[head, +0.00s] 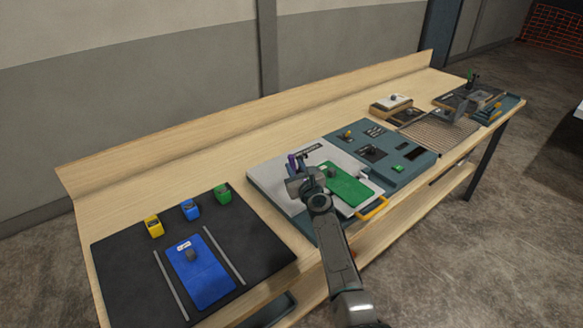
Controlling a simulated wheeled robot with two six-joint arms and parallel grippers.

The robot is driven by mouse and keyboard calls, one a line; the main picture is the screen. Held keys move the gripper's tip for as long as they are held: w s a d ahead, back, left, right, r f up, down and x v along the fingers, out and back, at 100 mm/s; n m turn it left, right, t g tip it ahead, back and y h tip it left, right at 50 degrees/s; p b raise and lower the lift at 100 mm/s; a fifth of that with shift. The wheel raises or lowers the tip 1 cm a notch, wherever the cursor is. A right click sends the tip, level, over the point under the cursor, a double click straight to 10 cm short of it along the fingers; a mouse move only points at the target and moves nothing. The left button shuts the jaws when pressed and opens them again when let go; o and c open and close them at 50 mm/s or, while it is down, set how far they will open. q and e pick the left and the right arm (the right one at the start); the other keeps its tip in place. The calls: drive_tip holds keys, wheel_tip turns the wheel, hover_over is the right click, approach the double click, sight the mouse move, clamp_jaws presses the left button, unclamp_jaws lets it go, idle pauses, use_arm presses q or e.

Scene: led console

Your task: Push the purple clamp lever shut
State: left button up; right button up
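The purple clamp lever (291,160) shows as a small purple piece on the light grey plate of the console (264,184), just left of my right gripper. Most of the lever's surroundings are hidden by the gripper. My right gripper (298,174) is over the plate, right at the lever in the picture. I cannot tell whether it touches the lever, and its fingers are too small to read as open or shut. My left gripper is not in view.
A green board (350,186) and a yellow handle (372,209) lie right of my gripper. A teal panel (403,180) with switches is farther right. A black mat (118,262) with a blue board (205,278) lies left. Bare bench wood is behind the console.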

sight(293, 162)
drive_tip(key=x, duration=0.1)
drive_tip(key=b+x, duration=0.1)
drive_tip(key=shift+w+a+f+b, duration=0.1)
drive_tip(key=shift+w+f+b, duration=0.2)
drive_tip(key=shift+w, duration=0.05)
drive_tip(key=shift+w+a+r+b, duration=0.1)
drive_tip(key=shift+w+b, duration=0.15)
drive_tip(key=shift+w, duration=0.1)
drive_tip(key=shift+w+a+r+b, duration=0.1)
drive_tip(key=shift+w+r+b, duration=0.1)
drive_tip(key=shift+w, duration=0.15)
clamp_jaws()
